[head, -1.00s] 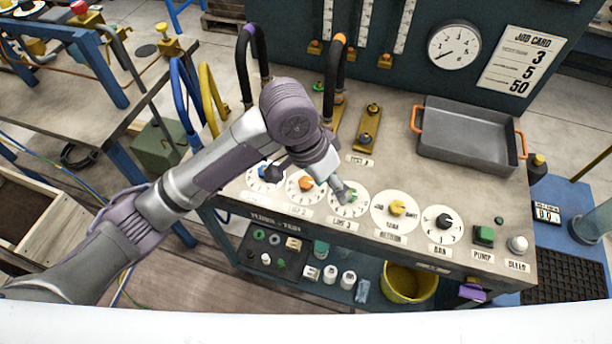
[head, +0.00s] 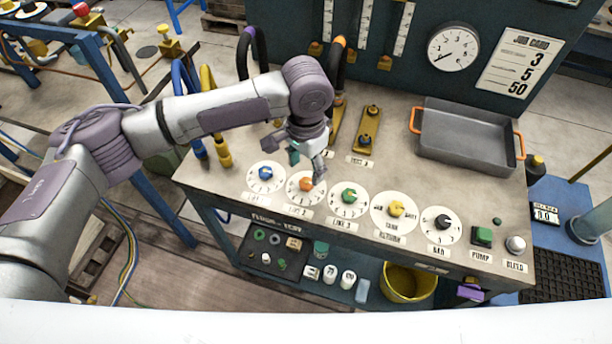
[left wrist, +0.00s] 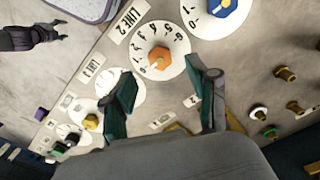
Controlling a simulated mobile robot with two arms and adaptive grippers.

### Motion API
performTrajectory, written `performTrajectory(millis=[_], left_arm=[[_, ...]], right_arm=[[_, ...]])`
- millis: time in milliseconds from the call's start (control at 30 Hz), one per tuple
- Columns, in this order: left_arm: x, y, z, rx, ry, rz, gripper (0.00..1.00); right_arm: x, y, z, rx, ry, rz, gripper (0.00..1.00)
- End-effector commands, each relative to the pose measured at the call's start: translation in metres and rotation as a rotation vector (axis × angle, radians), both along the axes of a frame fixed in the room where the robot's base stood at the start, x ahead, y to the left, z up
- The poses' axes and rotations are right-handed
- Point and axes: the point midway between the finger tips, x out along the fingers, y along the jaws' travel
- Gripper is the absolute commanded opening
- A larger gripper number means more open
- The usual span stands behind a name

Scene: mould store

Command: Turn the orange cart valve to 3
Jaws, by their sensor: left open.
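The orange valve knob (head: 306,184) sits on the white round dial marked LINE 2 on the bench top. In the left wrist view the orange knob (left wrist: 159,58) shows clearly, with digits around it; I cannot tell which digit it points to. My left gripper (head: 305,167) hangs pointing down just above and behind this dial, apart from the knob. In the left wrist view its fingers (left wrist: 165,82) are spread and empty, with the orange knob beyond the gap. A dark gripper, apparently my right one (left wrist: 38,37), shows small at the upper left of the wrist view.
A blue knob (head: 265,172) is left of the orange one; green (head: 348,195), yellow (head: 396,208) and black (head: 443,221) knobs are right. A grey tray (head: 466,150) stands behind. A job card (head: 520,62) reads 3, 5, 50. Upright hoses stand at the back left.

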Motion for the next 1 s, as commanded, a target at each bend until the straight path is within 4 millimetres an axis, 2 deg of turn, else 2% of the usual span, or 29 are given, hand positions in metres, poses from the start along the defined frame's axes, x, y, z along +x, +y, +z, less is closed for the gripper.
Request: performTrajectory(millis=[100,300,700,1000], left_arm=[[0.0,0.0,-0.022,0.001,0.002,0.001,0.59],[0.0,0.0,-0.046,-0.001,0.001,-0.001,0.59],[0.0,0.0,-0.053,-0.002,-0.001,-0.001,0.57],[0.0,0.0,-0.052,-0.001,-0.001,-0.001,0.07]], right_arm=[[0.0,0.0,0.003,0.0,0.0,0.0,0.55],[0.0,0.0,0.005,0.0,0.001,0.0,0.55],[0.0,0.0,0.005,0.0,0.001,-0.001,0.55],[-0.001,0.002,0.005,0.003,0.002,-0.002,0.55]])
